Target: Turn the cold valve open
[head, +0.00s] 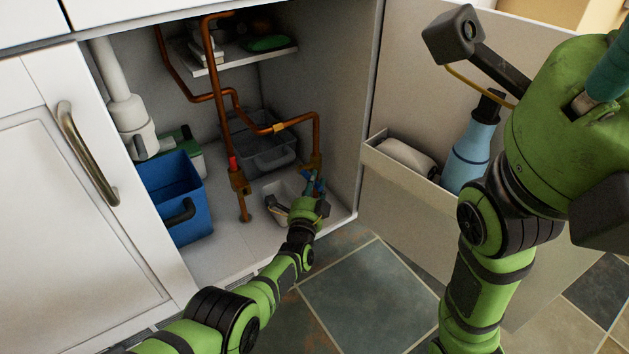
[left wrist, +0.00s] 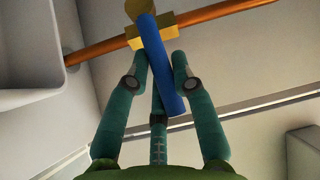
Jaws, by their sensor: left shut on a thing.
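The cold valve's blue handle (left wrist: 160,65) sits on a brass body (left wrist: 150,38) on a copper pipe and lies crosswise to that pipe. In the head view the blue handle (head: 310,183) is small and partly hidden by my gripper, low at the right inside the cabinet. My left gripper (left wrist: 162,72) is shut on the blue handle, with fingers on both sides of it. It also shows in the head view (head: 313,188). Of my right gripper, only a teal part (head: 609,72) shows at the upper right edge; its fingertips are out of view.
A red-handled valve (head: 233,164) stands on the pipe to the left. A blue bin (head: 172,200), a grey basket (head: 268,153) and a small light tray (head: 283,190) are in the cabinet. The open door (head: 400,75) with a rack and blue bottle (head: 471,155) is at right.

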